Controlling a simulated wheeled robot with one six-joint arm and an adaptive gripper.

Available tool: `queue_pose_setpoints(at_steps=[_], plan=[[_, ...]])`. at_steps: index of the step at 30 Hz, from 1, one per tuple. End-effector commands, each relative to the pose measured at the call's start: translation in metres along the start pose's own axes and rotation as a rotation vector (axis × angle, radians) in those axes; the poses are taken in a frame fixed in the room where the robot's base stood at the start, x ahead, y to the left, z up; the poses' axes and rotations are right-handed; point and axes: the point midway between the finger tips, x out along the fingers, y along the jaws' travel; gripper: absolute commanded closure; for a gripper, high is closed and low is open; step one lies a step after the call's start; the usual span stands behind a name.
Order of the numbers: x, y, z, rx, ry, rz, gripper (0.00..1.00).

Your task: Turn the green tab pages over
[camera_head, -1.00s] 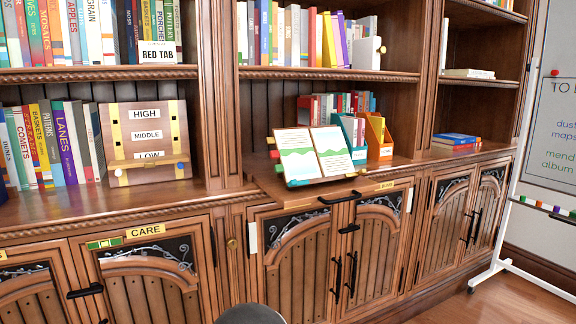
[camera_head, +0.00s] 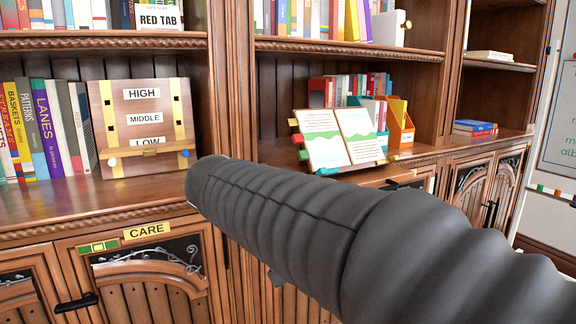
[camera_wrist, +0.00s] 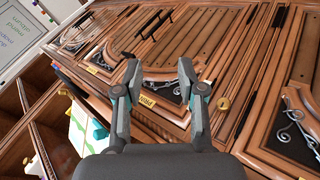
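An open book (camera_head: 324,139) with white pages and green-wave pictures leans on the ledge in the head view. Coloured tabs stick out at its left edge: a red tab (camera_head: 297,138), a green tab (camera_head: 303,155) below it, and a teal piece at the bottom (camera_head: 327,171). In the wrist view the book (camera_wrist: 78,135) shows partly at the lower left, tilted. My gripper (camera_wrist: 159,70) is open and empty, its fingers apart in front of the cabinet doors, with the book to the left of it. My dark arm hides the gripper in the head view.
A wooden HIGH/MIDDLE/LOW stand (camera_head: 145,125) stands left on the shelf. An orange file box (camera_head: 399,125) and upright books stand behind the open book. A cabinet door handle (camera_head: 405,184) and the ledge edge lie close to my arm.

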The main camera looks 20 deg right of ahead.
Motion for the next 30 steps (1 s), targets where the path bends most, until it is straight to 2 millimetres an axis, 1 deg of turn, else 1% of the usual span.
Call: queue_pose_setpoints(at_steps=[1, 2, 3, 5, 6, 9, 12, 16, 18, 21, 25, 30], plan=[[0.001, -0.001, -0.021, 0.021, 0.011, 0.079, 0.6], [-0.002, 0.003, -0.033, 0.041, 0.022, 0.131, 0.6], [-0.007, 0.006, -0.05, 0.072, 0.039, 0.2, 0.6], [-0.015, 0.009, -0.075, 0.124, 0.073, 0.301, 0.6], [-0.022, 0.01, -0.09, 0.161, 0.1, 0.366, 0.6], [-0.041, 0.008, -0.124, 0.26, 0.178, 0.512, 0.6], [-0.061, 0.003, -0.148, 0.356, 0.256, 0.628, 0.6], [-0.08, -0.004, -0.167, 0.45, 0.338, 0.723, 0.6], [-0.087, -0.007, -0.172, 0.481, 0.365, 0.752, 0.6], [-0.091, -0.006, -0.176, 0.505, 0.385, 0.772, 0.6], [-0.085, 0.002, -0.178, 0.51, 0.387, 0.777, 0.6], [-0.067, 0.023, -0.181, 0.509, 0.385, 0.777, 0.6]])
